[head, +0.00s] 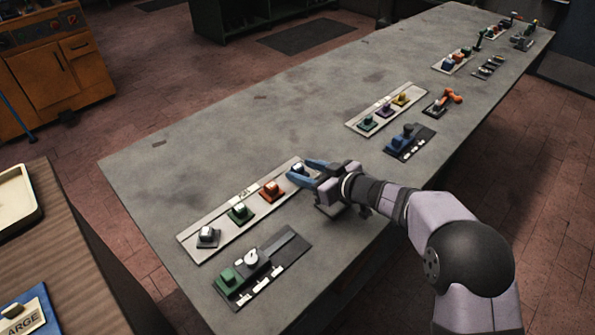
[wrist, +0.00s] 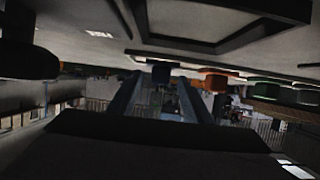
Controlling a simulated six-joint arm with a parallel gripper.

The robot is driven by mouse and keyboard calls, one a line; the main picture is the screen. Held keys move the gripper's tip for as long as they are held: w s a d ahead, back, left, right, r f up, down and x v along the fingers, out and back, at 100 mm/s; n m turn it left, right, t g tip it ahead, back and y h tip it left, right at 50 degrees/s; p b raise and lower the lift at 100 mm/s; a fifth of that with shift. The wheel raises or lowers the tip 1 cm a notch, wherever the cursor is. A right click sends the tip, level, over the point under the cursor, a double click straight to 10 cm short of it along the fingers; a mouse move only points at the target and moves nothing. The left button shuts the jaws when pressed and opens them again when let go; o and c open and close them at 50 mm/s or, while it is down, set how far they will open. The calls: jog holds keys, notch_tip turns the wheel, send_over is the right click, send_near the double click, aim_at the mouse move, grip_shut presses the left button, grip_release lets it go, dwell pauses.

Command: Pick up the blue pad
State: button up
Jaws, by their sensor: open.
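The blue pad (head: 296,167) sits at the far right end of the pale strip, next to the orange-red pad, and is partly hidden by my gripper. It shows between the fingertips in the wrist view (wrist: 161,68). My gripper (head: 304,172) is open, with its blue-grey fingers reaching toward the pad from the right. In the wrist view my gripper (wrist: 157,80) has a gap between its two fingers. I cannot tell whether either finger touches the pad.
The pale strip (head: 220,218) also carries an orange-red pad (head: 271,190), a green pad (head: 239,211) and a grey-white pad (head: 207,235). A dark fixture (head: 285,243) with a green block lies in front. More strips stand at the right. The grey tabletop (head: 225,135) behind is clear.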

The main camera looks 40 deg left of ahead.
jog(key=shift+a+f, duration=0.25)
jog(key=shift+a, duration=0.3)
grip_shut()
jog(key=shift+r, duration=0.1)
